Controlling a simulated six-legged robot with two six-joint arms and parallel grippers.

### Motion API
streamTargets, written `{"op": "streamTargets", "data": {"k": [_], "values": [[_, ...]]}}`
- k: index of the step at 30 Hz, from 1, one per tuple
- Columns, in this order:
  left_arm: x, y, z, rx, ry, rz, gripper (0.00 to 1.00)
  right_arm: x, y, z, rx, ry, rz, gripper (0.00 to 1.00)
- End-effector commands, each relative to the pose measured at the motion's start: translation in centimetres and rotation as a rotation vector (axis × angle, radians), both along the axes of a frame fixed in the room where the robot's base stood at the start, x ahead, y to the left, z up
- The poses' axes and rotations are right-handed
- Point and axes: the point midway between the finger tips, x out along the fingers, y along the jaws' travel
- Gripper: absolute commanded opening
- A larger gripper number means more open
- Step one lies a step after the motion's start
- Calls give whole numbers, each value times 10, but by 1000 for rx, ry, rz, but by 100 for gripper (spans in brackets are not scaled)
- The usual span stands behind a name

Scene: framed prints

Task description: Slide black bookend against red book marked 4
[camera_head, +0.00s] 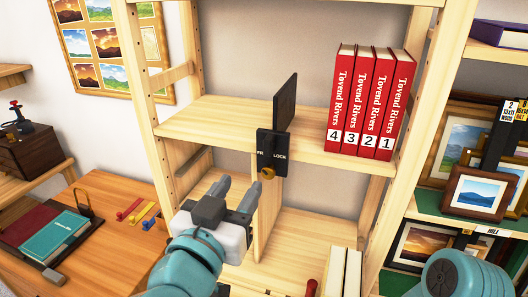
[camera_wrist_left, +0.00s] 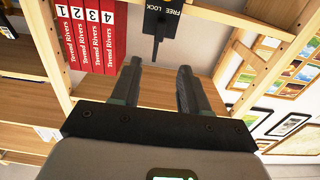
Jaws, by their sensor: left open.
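The black bookend (camera_head: 285,103) stands upright on the middle shelf, left of the red books and apart from them. Its front block (camera_head: 272,150) hangs over the shelf edge, with lock lettering and a brass-coloured knob (camera_head: 267,173). The red book marked 4 (camera_head: 341,100) is the leftmost of the red volumes and faces the bookend across a gap. My left gripper (camera_head: 238,188) is open and empty, below and left of the front block. In the left wrist view, the bookend (camera_wrist_left: 161,18) appears beyond the open fingers (camera_wrist_left: 159,68). My right gripper is out of view.
Red books 3 (camera_head: 359,105), 2 (camera_head: 376,107) and 1 (camera_head: 395,109) stand right of book 4. The wooden shelf (camera_head: 225,118) is bare left of the bookend. A post (camera_head: 158,105) bounds the shelf at left. Framed prints (camera_head: 476,192) stand on green shelves at right.

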Motion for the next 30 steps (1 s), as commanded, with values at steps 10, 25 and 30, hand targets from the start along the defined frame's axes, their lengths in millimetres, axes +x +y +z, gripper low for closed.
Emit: {"op": "streamTargets", "data": {"k": [10,25,30], "values": [[77,-26,0,3,4,3,45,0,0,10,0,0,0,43],[134,-44,-1,1,3,4,45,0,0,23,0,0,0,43],[135,-44,-1,1,3,4,45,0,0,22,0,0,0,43]]}}
